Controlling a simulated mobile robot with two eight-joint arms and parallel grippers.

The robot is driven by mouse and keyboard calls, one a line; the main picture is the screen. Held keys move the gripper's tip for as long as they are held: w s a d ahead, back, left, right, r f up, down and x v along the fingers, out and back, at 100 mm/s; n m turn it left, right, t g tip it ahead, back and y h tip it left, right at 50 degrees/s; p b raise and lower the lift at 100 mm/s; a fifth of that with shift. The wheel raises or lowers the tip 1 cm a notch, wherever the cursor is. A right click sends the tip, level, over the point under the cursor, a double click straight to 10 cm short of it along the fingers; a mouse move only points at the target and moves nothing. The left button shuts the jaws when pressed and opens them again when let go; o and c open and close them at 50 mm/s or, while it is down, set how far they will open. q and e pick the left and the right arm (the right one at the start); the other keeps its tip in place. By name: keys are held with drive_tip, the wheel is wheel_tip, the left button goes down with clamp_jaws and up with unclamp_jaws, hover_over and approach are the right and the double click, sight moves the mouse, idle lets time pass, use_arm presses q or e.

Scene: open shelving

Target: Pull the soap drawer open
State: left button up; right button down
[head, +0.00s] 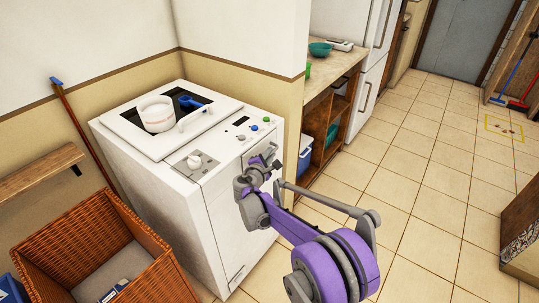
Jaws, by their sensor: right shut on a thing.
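The white washing machine (218,215) stands against the wall in the middle left. The fingertips are small and partly hidden by the wrist. I cannot tell whether the drawer stands out from the machine. My left gripper is not in view.
A wicker basket (95,242) stands to the left. Wooden shelving (333,108) is behind right. The tiled floor (418,190) is open.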

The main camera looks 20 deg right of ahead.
drive_tip(key=shift+s, duration=0.1)
drive_tip(key=s+d, duration=0.8)
drive_tip(key=s, duration=0.2)
drive_tip(key=shift+s+d, duration=0.15)
drive_tip(key=shift+s, duration=0.15)
drive_tip(key=c, duration=0.9)
unclamp_jaws()
drive_tip(key=p+v, duration=0.1)
drive_tip(key=v, duration=0.9)
drive_tip(key=shift+s+a+r, duration=0.1)
drive_tip(key=shift+s+a, duration=0.15)
drive_tip(key=shift+s, duration=0.05)
